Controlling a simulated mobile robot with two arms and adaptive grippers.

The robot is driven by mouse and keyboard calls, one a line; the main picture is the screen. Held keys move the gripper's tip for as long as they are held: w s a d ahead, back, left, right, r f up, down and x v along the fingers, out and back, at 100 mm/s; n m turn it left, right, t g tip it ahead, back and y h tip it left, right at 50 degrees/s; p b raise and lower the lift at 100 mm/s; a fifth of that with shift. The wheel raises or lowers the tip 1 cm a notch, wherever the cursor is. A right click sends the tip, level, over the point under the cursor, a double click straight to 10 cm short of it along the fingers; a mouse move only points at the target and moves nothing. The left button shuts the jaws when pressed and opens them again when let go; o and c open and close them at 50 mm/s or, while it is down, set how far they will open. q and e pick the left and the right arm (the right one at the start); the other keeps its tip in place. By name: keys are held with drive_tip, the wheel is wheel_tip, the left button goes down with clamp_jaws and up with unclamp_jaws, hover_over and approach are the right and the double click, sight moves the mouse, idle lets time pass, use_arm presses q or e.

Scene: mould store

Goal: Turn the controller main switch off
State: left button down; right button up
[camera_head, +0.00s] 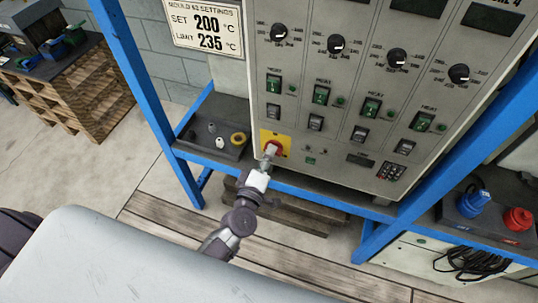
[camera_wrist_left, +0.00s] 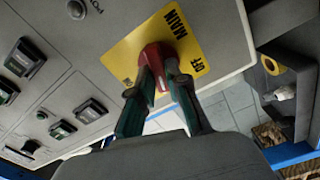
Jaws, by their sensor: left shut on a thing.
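The controller main switch is a red handle (camera_head: 273,147) on a yellow plate (camera_head: 285,140) at the lower left corner of the grey controller panel (camera_head: 340,105). My left gripper (camera_head: 268,158) reaches up to it from below. In the left wrist view its two fingers (camera_wrist_left: 162,75) are shut on the red handle (camera_wrist_left: 155,54), one on each side. The yellow plate (camera_wrist_left: 190,30) there shows the words MAIN and OFF. The fingers hide part of the handle, and I cannot tell which position it is in. My right gripper is in neither view.
Dials and several green HEAT switches (camera_head: 321,95) sit above and right of the main switch. A blue frame (camera_head: 120,60) surrounds the panel. A dark shelf (camera_head: 205,148) with small parts is at its left. Blue and red connectors (camera_head: 517,219) stand at the right.

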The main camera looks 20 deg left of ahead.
use_arm(q)
drive_tip(key=shift+f+n+b, duration=0.1)
drive_tip(key=shift+n+b, duration=0.3)
drive_tip(key=shift+n, duration=1.2)
drive_tip(key=c, duration=1.1)
unclamp_jaws()
drive_tip(key=shift+c, duration=0.2)
drive_tip(key=shift+s, duration=0.15)
drive_tip(key=s, duration=1.2)
drive_tip(key=shift+a, duration=0.25)
drive_tip(key=shift+w, duration=0.1)
